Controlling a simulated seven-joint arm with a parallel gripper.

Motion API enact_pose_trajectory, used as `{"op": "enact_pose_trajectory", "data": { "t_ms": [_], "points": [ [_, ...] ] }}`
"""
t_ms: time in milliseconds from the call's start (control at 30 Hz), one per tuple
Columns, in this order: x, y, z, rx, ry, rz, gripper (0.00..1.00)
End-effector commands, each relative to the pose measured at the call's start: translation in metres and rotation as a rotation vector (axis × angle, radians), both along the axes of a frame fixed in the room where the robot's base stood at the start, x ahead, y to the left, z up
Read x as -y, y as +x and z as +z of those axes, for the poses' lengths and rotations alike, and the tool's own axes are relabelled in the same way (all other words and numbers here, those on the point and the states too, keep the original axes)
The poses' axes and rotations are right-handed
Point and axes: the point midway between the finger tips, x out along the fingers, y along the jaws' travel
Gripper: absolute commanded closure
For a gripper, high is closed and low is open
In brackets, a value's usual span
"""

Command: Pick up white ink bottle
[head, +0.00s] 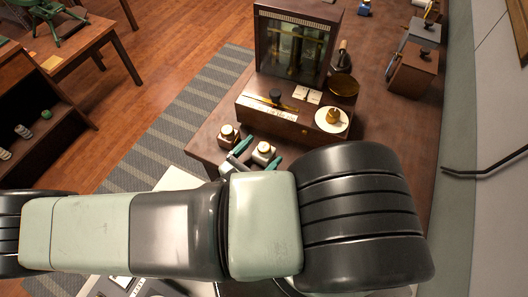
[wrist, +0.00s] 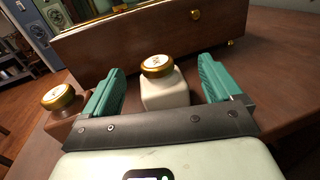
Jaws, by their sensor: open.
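The white ink bottle (wrist: 165,90) has a squarish white body and a gold-rimmed cap. It stands upright on the dark wooden table (wrist: 275,75), and in the head view the bottle (head: 263,153) shows just beyond my arm. My gripper (wrist: 162,88) is open, with one green finger on each side of the bottle and a visible gap to both. In the head view the gripper (head: 256,163) is partly hidden behind my arm, around the bottle. The bottle's base is hidden behind the gripper's dark bar in the wrist view.
A brown bottle (wrist: 61,100) with a similar cap stands just left of the left finger; it also shows in the head view (head: 228,137). A wooden box (head: 275,118) with a balance case (head: 294,45) behind it stands beyond the bottles. Bare table lies to the right.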

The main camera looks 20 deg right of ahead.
Motion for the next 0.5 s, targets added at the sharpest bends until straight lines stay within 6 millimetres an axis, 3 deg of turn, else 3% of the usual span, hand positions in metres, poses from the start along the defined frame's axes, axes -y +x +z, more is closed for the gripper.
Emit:
{"op": "enact_pose_trajectory", "data": {
  "t_ms": [200,500],
  "points": [
    [0.029,0.017,0.000,0.001,-0.003,-0.001,0.08],
    [0.033,0.020,0.000,0.000,0.000,-0.001,0.08]
  ]
}}
